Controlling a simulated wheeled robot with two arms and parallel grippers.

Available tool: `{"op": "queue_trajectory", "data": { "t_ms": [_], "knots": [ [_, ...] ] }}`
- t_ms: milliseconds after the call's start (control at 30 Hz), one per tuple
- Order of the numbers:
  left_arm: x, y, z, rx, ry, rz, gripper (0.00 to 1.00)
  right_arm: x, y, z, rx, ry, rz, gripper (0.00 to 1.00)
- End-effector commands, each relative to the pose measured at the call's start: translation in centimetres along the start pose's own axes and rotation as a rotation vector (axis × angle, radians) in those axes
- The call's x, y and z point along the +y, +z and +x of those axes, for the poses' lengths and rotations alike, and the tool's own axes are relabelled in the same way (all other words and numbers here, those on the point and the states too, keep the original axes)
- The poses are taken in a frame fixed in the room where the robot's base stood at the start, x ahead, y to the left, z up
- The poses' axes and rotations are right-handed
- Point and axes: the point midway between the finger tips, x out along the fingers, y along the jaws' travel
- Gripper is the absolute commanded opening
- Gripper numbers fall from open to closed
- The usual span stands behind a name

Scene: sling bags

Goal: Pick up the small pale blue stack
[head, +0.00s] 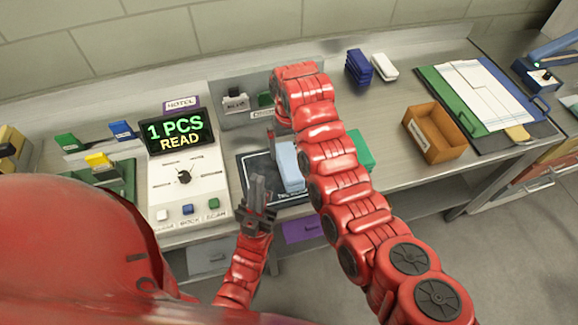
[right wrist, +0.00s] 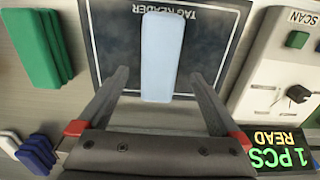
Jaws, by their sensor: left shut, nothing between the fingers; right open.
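The small pale blue stack (head: 288,165) stands on the dark tag reader pad (head: 262,196). In the right wrist view the pale blue stack (right wrist: 160,58) lies ahead of and between the fingers of my right gripper (right wrist: 158,98), which is open and not gripping it. In the head view my right arm hides most of that gripper and part of the pad. My left gripper (head: 257,197) is shut and empty, in front of the stack and a little to its left.
A reader console (head: 184,180) showing "1 PCS READ" stands left of the pad. A green stack (head: 360,150) sits right of it, also in the right wrist view (right wrist: 40,48). Dark blue (head: 358,67) and white (head: 384,66) stacks stand behind. A brown box (head: 434,133) is at right.

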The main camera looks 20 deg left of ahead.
Motion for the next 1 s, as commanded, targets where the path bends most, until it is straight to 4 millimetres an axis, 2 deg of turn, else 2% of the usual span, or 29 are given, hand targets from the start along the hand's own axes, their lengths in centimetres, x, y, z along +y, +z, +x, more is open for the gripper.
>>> {"op": "queue_trajectory", "data": {
  "t_ms": [33, 67, 100, 200, 367, 467, 667, 800, 1000],
  "knots": [
    [0.0, 0.1, -0.8, 0.0, 0.0, 0.0, 0.0, -0.1, 0.1, 1.2, -0.001, 0.002, -0.001, 1.0],
    [0.1, 0.2, -0.9, 0.0, 0.0, 0.0, 0.0, -0.1, 0.1, 1.6, -0.001, 0.002, -0.002, 1.0],
    [0.0, 0.1, -0.2, 0.0, 0.0, 0.0, 0.0, 0.0, 0.1, 1.7, -0.004, 0.002, 0.0, 1.0],
    [0.0, 0.0, 0.2, 0.0, 0.0, 0.0, 0.0, 0.0, 0.2, 2.9, -0.006, 0.001, 0.0, 1.0],
    [0.0, -0.1, 0.6, 0.0, 0.0, 0.0, 0.0, -0.1, 0.0, 3.6, -0.003, 0.0, -0.001, 1.0],
    [-0.1, -0.2, 1.5, 0.0, 0.0, 0.0, 0.0, -0.1, 0.0, 4.2, -0.006, 0.001, -0.002, 1.0],
    [-0.1, -0.5, 3.1, 0.0, 0.0, 0.0, 0.0, -0.1, -0.1, 6.3, -0.008, 0.001, -0.001, 1.0],
    [-0.1, -0.5, 3.1, 0.0, 0.0, 0.0, 0.0, -0.1, -0.3, 7.7, -0.005, 0.002, -0.002, 1.0],
    [-0.2, -0.6, 3.3, 0.0, 0.0, 0.0, 0.0, -0.2, -0.3, 8.6, -0.001, 0.0, -0.001, 1.0]
  ]
}}
